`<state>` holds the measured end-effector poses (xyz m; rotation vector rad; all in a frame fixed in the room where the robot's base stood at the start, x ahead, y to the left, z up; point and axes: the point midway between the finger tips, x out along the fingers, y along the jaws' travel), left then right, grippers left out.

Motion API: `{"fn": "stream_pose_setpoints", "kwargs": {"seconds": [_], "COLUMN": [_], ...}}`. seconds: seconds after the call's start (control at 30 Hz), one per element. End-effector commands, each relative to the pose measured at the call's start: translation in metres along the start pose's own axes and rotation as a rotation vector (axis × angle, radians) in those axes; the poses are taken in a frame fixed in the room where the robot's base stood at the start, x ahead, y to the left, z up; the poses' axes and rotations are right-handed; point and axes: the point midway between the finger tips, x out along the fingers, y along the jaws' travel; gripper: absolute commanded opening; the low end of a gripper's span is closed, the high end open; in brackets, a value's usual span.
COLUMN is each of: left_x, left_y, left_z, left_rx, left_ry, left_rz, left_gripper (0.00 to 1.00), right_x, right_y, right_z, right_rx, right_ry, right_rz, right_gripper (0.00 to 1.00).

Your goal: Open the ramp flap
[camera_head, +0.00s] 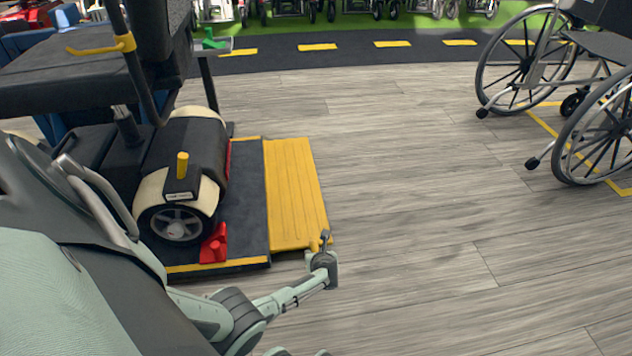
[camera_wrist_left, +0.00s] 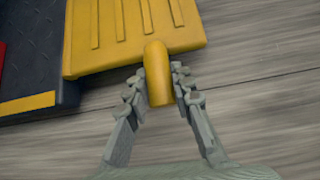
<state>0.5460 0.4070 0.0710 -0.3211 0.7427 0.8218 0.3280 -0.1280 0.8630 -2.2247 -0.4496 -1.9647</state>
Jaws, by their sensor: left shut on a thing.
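The yellow ramp flap (camera_head: 292,190) with raised ribs lies along the right edge of the dark platform (camera_head: 243,200). It looks tilted down toward the floor or flat; I cannot tell how far its outer edge is from the floor. My left gripper (camera_head: 326,243) is at the flap's near outer corner. In the left wrist view the gripper (camera_wrist_left: 160,85) is shut on the yellow flap handle (camera_wrist_left: 157,75), a rounded bar sticking out from the ramp flap (camera_wrist_left: 130,30). The fingers touch both sides of it. My right gripper is not in view.
A scooter (camera_head: 185,165) stands on the platform with a red wheel chock (camera_head: 214,245) by its wheel. A wheelchair (camera_head: 600,115) stands at the right in a yellow-marked bay. The wooden floor (camera_head: 420,200) between is clear.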

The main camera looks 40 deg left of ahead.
Motion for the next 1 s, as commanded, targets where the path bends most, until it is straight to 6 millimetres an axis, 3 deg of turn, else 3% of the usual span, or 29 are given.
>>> {"fn": "stream_pose_setpoints", "kwargs": {"seconds": [0.07, 0.1, 0.27, 0.67, 1.0], "left_x": [0.000, 0.000, 0.000, -0.003, -0.035], "left_y": [0.001, 0.002, 0.001, 0.001, 0.002], "left_z": [-0.001, -0.001, -0.001, 0.003, 0.035], "left_rx": [-0.001, 0.000, 0.000, 0.000, -0.001], "left_ry": [0.001, 0.001, 0.001, -0.001, -0.002], "left_rz": [0.003, 0.003, 0.003, 0.002, -0.001], "left_gripper": [0.00, 0.25, 0.44, 0.44, 0.44], "right_x": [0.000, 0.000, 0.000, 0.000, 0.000], "right_y": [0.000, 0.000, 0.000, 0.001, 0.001], "right_z": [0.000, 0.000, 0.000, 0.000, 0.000], "right_rx": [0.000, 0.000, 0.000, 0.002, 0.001], "right_ry": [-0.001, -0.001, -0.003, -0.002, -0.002], "right_rz": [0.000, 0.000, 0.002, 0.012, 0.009], "right_gripper": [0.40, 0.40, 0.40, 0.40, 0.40]}}
